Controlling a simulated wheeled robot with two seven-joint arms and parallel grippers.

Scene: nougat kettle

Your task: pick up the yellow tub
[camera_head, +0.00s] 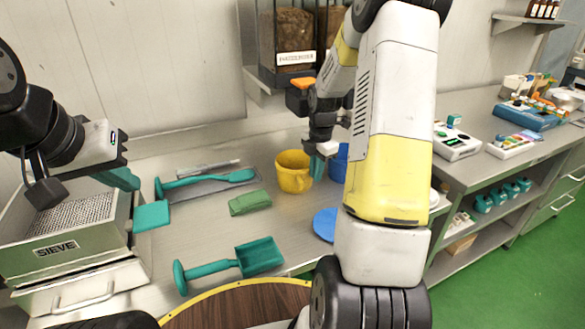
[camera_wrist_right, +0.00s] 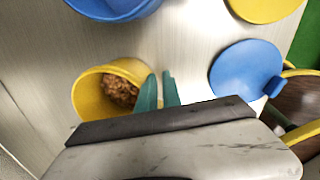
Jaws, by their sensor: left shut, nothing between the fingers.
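The yellow tub (camera_head: 293,178) stands upright on the steel table. In the right wrist view the yellow tub (camera_wrist_right: 88,98) shows brown pieces inside; its lower part is hidden behind my gripper body. My right gripper (camera_head: 317,168) is at the tub's right side, pointing down. In the right wrist view its teal fingers (camera_wrist_right: 160,90) stand slightly apart with a narrow gap between them, close by the tub's rim; contact cannot be told. My left gripper (camera_head: 122,179) is shut and empty above the sieve box at the left.
A blue tub (camera_head: 339,160) stands behind my right arm, and a blue lid (camera_head: 325,225) lies in front. A yellow lid (camera_wrist_right: 266,8) shows in the wrist view.

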